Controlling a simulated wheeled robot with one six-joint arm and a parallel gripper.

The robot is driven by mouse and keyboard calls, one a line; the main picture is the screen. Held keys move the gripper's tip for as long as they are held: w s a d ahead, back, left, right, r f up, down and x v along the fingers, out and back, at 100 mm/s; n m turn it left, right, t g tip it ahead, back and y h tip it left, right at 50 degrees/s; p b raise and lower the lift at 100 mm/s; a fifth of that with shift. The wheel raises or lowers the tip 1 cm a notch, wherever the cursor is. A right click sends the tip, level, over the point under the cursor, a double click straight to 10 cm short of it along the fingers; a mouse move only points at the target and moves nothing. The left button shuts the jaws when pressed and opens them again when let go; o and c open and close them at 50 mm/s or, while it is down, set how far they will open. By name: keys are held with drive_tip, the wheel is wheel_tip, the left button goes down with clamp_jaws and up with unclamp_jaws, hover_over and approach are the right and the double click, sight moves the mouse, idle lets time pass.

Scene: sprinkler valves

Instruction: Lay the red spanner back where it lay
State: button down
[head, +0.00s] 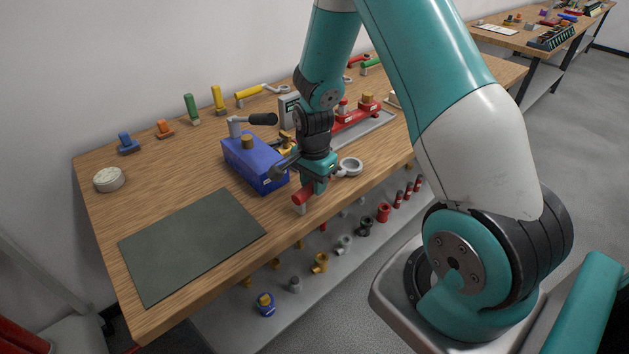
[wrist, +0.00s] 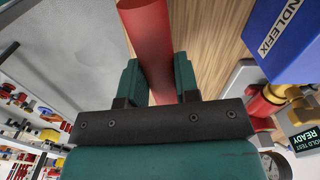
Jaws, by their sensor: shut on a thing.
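The red spanner's handle (head: 303,194) sticks out to the lower left of my gripper (head: 315,184), near the front edge of the bench. A grey ring (head: 350,167) on the right of the gripper looks like the spanner's other end. In the wrist view the red handle (wrist: 147,35) runs between the two teal fingers of my gripper (wrist: 158,80), which is shut on it. The handle is over or near bare wood; I cannot tell whether it touches the bench. The gripper hides the spanner's middle.
A blue fixture block (head: 250,166) with a black-handled lever stands close left of the gripper. A dark green mat (head: 190,245) lies empty at the front left. A yellow spanner (head: 249,92), a small display (head: 289,108) and a red valve manifold (head: 357,118) are behind.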

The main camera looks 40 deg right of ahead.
drive_tip(key=shift+f+b, duration=0.35)
drive_tip(key=shift+f, duration=0.15)
drive_tip(key=c, duration=0.8)
unclamp_jaws()
drive_tip(key=shift+r, duration=0.1)
wheel_tip(320, 180, up, 17)
drive_tip(key=shift+r+b, duration=0.2)
drive_tip(key=shift+b, duration=0.35)
drive_tip(key=s+a+r+n+y, duration=0.1)
drive_tip(key=s+a+r+n, duration=0.1)
drive_tip(key=s+a+n, duration=0.4)
drive_tip(key=s+a+r+n+y, duration=0.1)
drive_tip(key=s+a+r+n, duration=0.1)
drive_tip(key=s+a+n, duration=0.5)
drive_tip(key=s+a+r+n+y, duration=0.2)
drive_tip(key=s+a+n, duration=0.5)
drive_tip(key=a+n, duration=0.2)
drive_tip(key=shift+r+n, duration=0.3)
drive_tip(key=shift+n, duration=0.2)
